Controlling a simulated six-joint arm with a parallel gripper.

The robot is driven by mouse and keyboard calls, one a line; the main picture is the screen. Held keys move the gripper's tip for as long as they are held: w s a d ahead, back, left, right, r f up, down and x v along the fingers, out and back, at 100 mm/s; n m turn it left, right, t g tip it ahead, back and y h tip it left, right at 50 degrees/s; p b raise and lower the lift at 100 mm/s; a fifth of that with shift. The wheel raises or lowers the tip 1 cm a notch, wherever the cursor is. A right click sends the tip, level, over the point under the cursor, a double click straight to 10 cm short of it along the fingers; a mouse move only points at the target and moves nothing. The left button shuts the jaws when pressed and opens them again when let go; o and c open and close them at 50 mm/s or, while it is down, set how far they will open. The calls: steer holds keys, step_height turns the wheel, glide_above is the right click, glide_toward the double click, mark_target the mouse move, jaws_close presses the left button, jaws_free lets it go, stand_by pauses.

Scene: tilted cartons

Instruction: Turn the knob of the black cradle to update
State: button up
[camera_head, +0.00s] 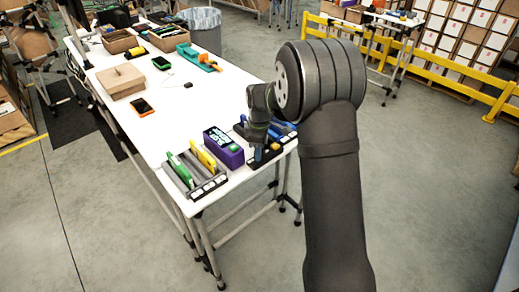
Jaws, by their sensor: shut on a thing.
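The black cradle (252,163) stands at the near right corner of the white table, partly covered by my arm. Blue items (284,123) stand in or beside it, just right of my gripper. My gripper (262,153) points down at the front of the black cradle. It is shut on the cradle's small knob, which the fingers hide. Which way the knob points cannot be seen.
A purple box (231,158) stands just left of the black cradle. A grey cradle (209,187) with green and yellow items stands further left. The table middle (195,112) is clear.

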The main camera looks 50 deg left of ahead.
steer(key=m, duration=0.4)
steer(key=shift+m, duration=1.6)
steer(key=o, duration=1)
step_height(320, 180, up, 17)
steer(key=shift+r, duration=0.2)
